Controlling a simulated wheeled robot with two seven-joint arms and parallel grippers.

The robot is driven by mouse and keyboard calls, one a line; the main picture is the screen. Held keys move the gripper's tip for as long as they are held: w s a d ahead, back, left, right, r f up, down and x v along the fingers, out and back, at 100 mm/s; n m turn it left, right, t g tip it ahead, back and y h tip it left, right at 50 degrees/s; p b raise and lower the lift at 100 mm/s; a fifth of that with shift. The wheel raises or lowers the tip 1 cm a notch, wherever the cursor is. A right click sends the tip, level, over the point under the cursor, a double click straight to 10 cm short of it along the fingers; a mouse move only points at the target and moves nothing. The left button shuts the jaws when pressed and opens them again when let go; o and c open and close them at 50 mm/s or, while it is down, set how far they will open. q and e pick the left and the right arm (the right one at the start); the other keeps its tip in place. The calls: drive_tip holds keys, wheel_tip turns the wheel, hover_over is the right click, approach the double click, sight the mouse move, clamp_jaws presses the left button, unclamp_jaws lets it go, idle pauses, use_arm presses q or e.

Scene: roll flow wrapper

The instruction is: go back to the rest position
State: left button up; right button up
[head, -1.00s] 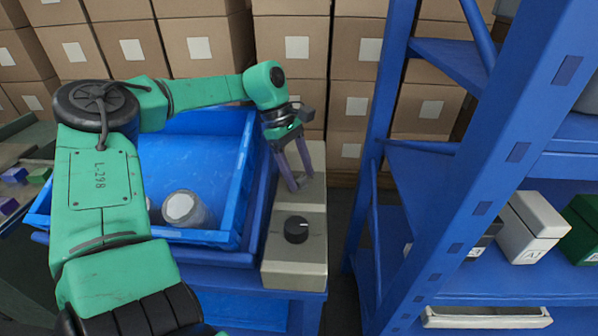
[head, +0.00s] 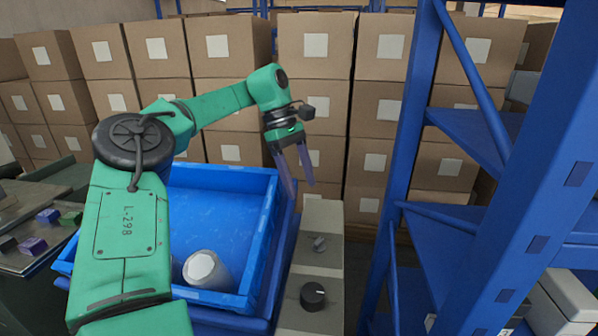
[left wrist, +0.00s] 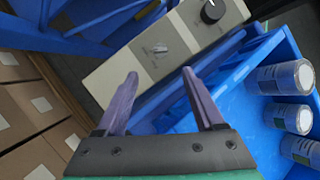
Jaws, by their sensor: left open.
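My left gripper (head: 294,168) is open and empty in the head view, raised above the far end of a beige control box. The control box (head: 312,262) carries a small grey switch (head: 318,243) and a black knob (head: 313,296). In the left wrist view the two purple fingers (left wrist: 160,97) are spread apart, with the control box (left wrist: 125,68), its switch (left wrist: 160,47) and its knob (left wrist: 212,11) beyond them. The fingers touch nothing that I can see. My right gripper is not in view.
A blue crate (head: 262,240) left of the control box holds white-topped rolls (head: 203,268); several show in the left wrist view (left wrist: 287,77). A blue shelf rack (head: 408,150) stands at the right. Stacked cardboard boxes (head: 315,45) fill the back. A table with small blocks is at the left.

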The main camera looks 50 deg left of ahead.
use_arm(q)
drive_tip(key=shift+a+r, duration=0.15)
drive_tip(key=shift+r, duration=0.25)
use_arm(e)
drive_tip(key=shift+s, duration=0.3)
